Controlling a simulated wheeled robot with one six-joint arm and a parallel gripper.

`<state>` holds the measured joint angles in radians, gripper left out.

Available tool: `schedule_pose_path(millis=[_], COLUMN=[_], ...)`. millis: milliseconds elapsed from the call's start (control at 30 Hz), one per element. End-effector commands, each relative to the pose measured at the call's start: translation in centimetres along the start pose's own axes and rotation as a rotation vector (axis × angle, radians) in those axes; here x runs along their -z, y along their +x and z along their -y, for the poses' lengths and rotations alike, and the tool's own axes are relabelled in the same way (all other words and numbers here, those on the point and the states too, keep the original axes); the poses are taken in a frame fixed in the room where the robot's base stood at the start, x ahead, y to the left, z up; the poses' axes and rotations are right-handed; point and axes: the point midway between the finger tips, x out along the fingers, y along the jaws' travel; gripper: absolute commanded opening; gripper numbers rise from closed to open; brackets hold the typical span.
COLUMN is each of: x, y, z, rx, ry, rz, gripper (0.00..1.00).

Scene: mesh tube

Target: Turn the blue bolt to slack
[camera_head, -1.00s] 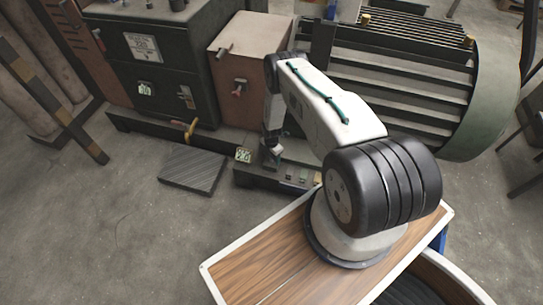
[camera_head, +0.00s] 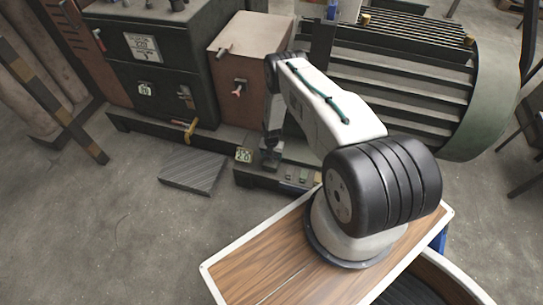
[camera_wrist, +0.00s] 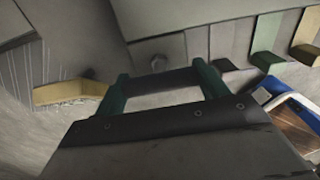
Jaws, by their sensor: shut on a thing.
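No blue bolt can be made out in either view. In the head view my gripper (camera_head: 270,160) is small and dark, pointing down at the low dark machine base. In the wrist view my gripper (camera_wrist: 165,88) shows its two green fingers, with a dark bar-like shape across the gap at their tips. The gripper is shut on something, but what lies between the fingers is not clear.
A black cabinet (camera_head: 150,75) and a brown box (camera_head: 238,80) stand behind the base. A large ribbed green-grey machine (camera_head: 420,90) stands at right. A ridged dark mat (camera_head: 193,175) lies on the floor. A yellow piece (camera_wrist: 70,92) shows left of my fingers.

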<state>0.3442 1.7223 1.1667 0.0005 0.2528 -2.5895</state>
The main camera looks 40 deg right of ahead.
Motion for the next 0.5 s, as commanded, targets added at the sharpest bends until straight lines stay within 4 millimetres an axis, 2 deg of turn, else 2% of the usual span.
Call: schedule_pose_path(millis=[367,400,433,500], x=[-0.04,-0.04,-0.04,-0.04], y=[-0.04,-0.04,-0.04,-0.04], z=[-0.04,-0.04,-0.05,-0.04], rx=[0.000,0.000,0.000,0.000], ry=[-0.006,-0.006,-0.006,-0.005], rz=[0.001,0.001,0.001,0.001], gripper=[0.50,0.84,0.92,0.95])
